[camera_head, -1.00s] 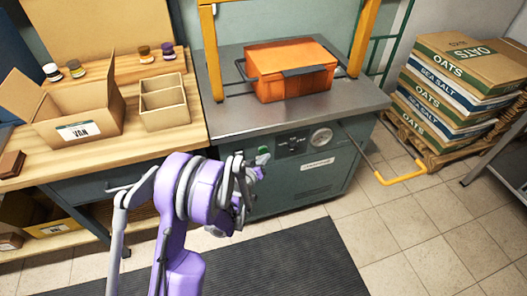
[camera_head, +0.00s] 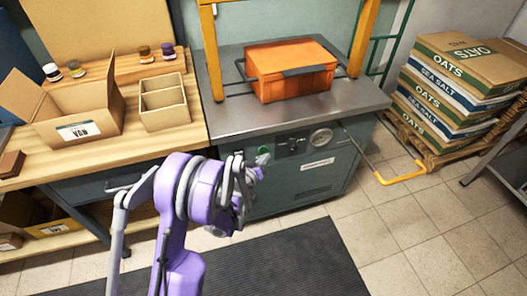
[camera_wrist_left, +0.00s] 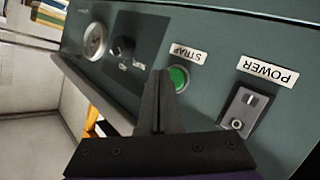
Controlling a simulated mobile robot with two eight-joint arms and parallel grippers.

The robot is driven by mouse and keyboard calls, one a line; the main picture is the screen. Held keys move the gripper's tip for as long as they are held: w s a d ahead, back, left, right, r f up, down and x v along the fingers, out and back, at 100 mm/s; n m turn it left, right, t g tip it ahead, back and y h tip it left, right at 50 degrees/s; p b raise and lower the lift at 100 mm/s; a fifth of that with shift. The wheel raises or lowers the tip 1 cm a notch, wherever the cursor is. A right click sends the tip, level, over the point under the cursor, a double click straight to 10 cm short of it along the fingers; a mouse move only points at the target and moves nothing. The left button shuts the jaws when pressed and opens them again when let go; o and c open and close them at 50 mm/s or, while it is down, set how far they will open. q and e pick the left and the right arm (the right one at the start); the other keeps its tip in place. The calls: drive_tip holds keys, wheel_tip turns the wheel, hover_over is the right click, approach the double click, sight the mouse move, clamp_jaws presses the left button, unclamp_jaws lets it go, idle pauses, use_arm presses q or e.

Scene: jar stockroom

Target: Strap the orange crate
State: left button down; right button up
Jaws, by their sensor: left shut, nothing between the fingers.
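The orange crate (camera_head: 275,80) sits upright on the metal top (camera_head: 225,112) of the green strapping machine (camera_head: 290,175), between the posts of its yellow arch (camera_head: 213,55). A dark handle shows on its front. My left gripper (camera_head: 260,170) is at the machine's front panel, below the crate. In the left wrist view its fingers (camera_wrist_left: 159,85) are shut and empty, with the tips close beside the green STRAP button (camera_wrist_left: 179,78). I cannot tell whether they touch the panel. The button also shows in the head view (camera_head: 263,150). My right gripper is not in view.
The POWER switch (camera_wrist_left: 240,108) and a gauge (camera_head: 320,137) are on the same panel. A yellow-handled bar (camera_head: 402,177) juts out at the right. A wooden bench (camera_head: 165,142) with boxes stands left; stacked oats and salt boxes (camera_head: 455,85) stand right.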

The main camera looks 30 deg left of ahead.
use_arm(q)
drive_tip(key=shift+w+a, duration=0.1)
idle(0.3)
drive_tip(key=shift+w+a, duration=0.2)
drive_tip(key=shift+a, duration=0.05)
drive_tip(key=shift+w+a+p, duration=0.25)
drive_tip(key=shift+a+p, duration=0.05)
idle(0.8)
drive_tip(key=shift+s+d, duration=0.55)
drive_tip(key=shift+d, duration=0.1)
idle(0.3)
drive_tip(key=s+d+b, duration=0.1)
drive_tip(key=s+d, duration=0.2)
drive_tip(key=shift+s+d, duration=0.15)
drive_tip(key=shift+d, duration=0.35)
idle(0.7)
